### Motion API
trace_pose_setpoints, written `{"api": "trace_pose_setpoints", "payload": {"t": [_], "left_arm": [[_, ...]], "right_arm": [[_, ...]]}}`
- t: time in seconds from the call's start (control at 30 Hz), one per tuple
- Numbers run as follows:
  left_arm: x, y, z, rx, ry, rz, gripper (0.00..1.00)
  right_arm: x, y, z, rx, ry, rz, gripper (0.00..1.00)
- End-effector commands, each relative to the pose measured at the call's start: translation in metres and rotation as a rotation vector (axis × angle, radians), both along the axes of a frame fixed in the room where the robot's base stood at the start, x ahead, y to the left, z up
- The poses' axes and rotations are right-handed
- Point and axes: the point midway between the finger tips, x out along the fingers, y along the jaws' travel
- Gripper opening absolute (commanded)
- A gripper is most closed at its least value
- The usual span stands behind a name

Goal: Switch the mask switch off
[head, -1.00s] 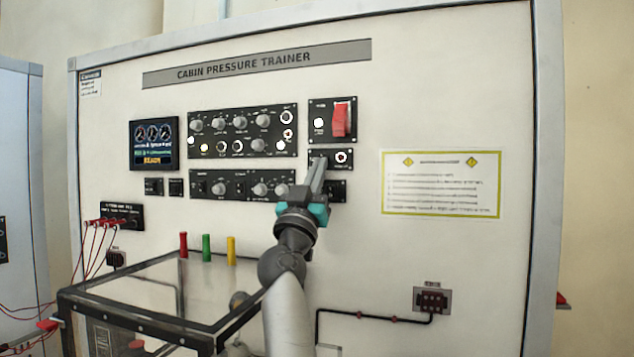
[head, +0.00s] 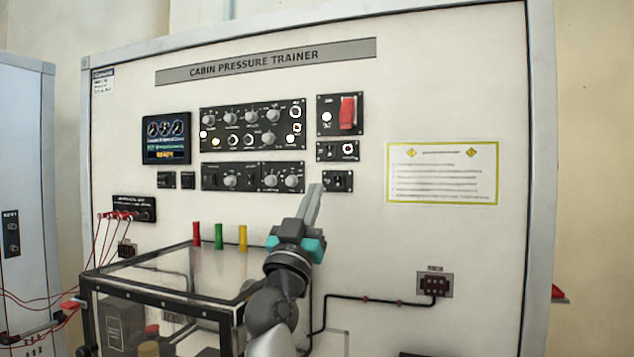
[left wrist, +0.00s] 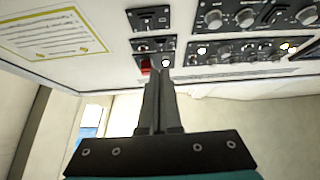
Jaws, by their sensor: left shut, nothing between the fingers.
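Small black switch panels sit right of centre on the trainer board, with labels too small to read, so I cannot tell which holds the mask switch. The upper small panel (head: 338,151) has a toggle and a round white-ringed part. The lower small panel (head: 338,181) has a small toggle. Their lever positions are unclear. My left gripper (head: 315,188) is shut and empty, its tips just left of and below the lower panel. In the left wrist view its fingers (left wrist: 158,82) point towards the inverted panels, near the red guarded switch (left wrist: 146,66). My right gripper is not in view.
A red guarded switch panel (head: 340,115) is above the small panels. Knob panels (head: 252,126) and a display (head: 166,138) are to the left. A dark-framed clear box (head: 170,290) with coloured posts above it stands below. A yellow-bordered placard (head: 442,174) is at right.

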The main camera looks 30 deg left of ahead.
Motion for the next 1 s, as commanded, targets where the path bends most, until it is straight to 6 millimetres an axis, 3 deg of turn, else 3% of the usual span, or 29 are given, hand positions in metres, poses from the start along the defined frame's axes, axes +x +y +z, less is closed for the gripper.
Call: {"api": "trace_pose_setpoints", "payload": {"t": [0.1, 0.37, 0.87, 1.0], "left_arm": [[-0.009, -0.002, -0.014, 0.001, 0.0, 0.001, 0.0], [-0.017, -0.004, -0.021, 0.001, -0.003, 0.001, 0.0], [-0.017, -0.004, -0.021, 0.001, -0.001, 0.001, 0.0], [-0.004, -0.007, -0.04, -0.005, 0.044, -0.012, 0.0]], "right_arm": [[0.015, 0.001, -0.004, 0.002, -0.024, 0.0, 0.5], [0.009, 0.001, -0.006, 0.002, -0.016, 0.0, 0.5], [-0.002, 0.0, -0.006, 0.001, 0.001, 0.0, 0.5], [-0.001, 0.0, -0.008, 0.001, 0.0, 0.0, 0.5]]}}
